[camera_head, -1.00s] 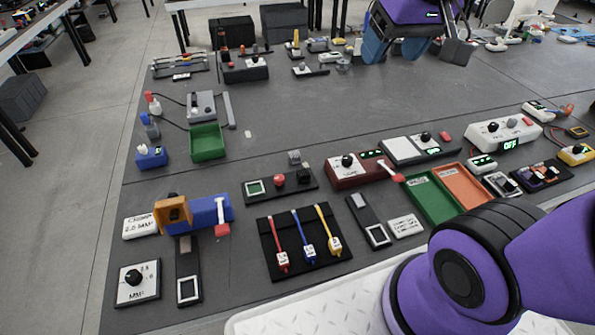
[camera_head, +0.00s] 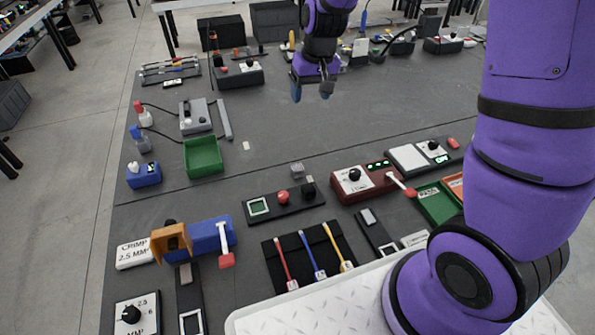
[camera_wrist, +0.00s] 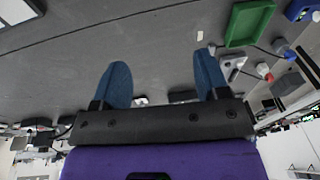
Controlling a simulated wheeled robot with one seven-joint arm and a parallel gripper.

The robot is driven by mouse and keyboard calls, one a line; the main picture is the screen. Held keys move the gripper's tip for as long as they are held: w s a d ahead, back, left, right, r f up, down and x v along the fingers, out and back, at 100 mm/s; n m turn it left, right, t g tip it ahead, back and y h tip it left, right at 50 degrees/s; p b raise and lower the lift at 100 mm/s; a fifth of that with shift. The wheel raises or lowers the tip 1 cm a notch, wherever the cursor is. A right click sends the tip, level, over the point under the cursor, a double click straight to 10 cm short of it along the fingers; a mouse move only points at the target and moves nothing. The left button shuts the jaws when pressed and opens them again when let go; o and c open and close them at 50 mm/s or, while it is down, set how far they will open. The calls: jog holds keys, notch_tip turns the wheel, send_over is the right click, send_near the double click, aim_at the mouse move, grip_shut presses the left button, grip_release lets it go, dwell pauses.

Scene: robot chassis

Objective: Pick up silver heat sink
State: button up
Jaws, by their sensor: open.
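A small silver-grey block, which looks like the heat sink (camera_head: 297,170), sits on the dark table near the middle, just behind a black panel with a red button. Its fins are too small to make out. My gripper (camera_head: 311,92) is open and empty, above the far part of the table and well beyond the block, with its blue fingers pointing down. In the wrist view my gripper (camera_wrist: 162,84) shows two blue fingers spread apart with nothing between them. I cannot make out the heat sink in the wrist view.
The black button panel (camera_head: 285,203) lies close in front of the heat sink, and a dark red control box (camera_head: 366,184) stands to its right. A green bin (camera_head: 203,157) is to the left and also shows in the wrist view (camera_wrist: 248,22). The table behind the block is mostly clear.

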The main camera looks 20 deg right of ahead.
jog(key=g+h, duration=0.1)
jog(key=g, duration=0.1)
send_over(297, 167)
notch_tip(297, 167, down, 20)
jog(key=f, duration=0.5)
jog(key=shift+s+f, duration=0.15)
jog(key=shift+s, duration=0.1)
jog(key=shift+w+f, duration=0.2)
jog(key=shift+f, duration=2.45)
jog(key=c, duration=1)
jog(key=shift+r, duration=0.15)
notch_tip(297, 167, up, 10)
jog(key=shift+d+f, duration=0.1)
